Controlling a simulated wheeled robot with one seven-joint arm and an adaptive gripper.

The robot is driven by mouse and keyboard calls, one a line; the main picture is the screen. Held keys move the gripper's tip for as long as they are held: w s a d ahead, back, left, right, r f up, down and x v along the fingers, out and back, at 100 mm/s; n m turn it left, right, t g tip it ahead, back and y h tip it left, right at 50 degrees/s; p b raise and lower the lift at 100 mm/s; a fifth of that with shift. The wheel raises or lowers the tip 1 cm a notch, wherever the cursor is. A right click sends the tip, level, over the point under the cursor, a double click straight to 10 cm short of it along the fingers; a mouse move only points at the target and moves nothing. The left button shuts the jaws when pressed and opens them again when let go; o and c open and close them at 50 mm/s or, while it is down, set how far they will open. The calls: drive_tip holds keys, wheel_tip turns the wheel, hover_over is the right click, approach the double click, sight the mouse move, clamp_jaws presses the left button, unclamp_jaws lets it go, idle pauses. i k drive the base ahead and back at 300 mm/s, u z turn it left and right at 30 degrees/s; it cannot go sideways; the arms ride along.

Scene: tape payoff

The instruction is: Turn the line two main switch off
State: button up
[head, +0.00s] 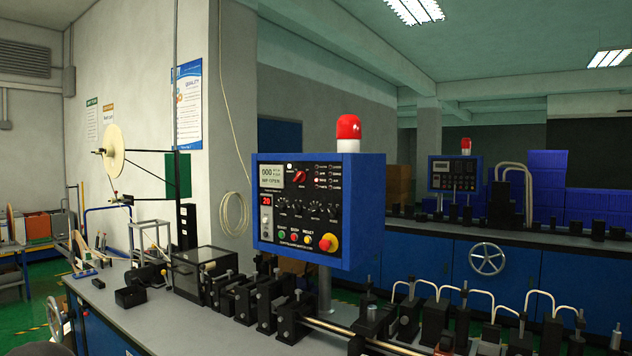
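A blue control box (347,215) stands on a post above the machine bench in the middle of the head view. Its black front panel carries a red rotary knob (300,177) near the top, a small switch on a grey plate (265,222) at the lower left, a row of black knobs, coloured buttons and a red mushroom button (328,242) on a yellow base. A second, similar blue control box (455,174) stands farther back on the right; its controls are too small to read. I cannot read which box is line two. My gripper is not in view.
A grey machine bench (190,325) with black roller blocks and a metal bar runs across the front. A clear-sided dark box (203,270) and a tape reel (113,150) are at left. A second blue bench with a handwheel (487,259) stands behind. Green floor shows at left.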

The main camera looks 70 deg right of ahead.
sight(300, 176)
drive_tip(key=k, duration=0.25)
drive_tip(key=z, duration=0.8)
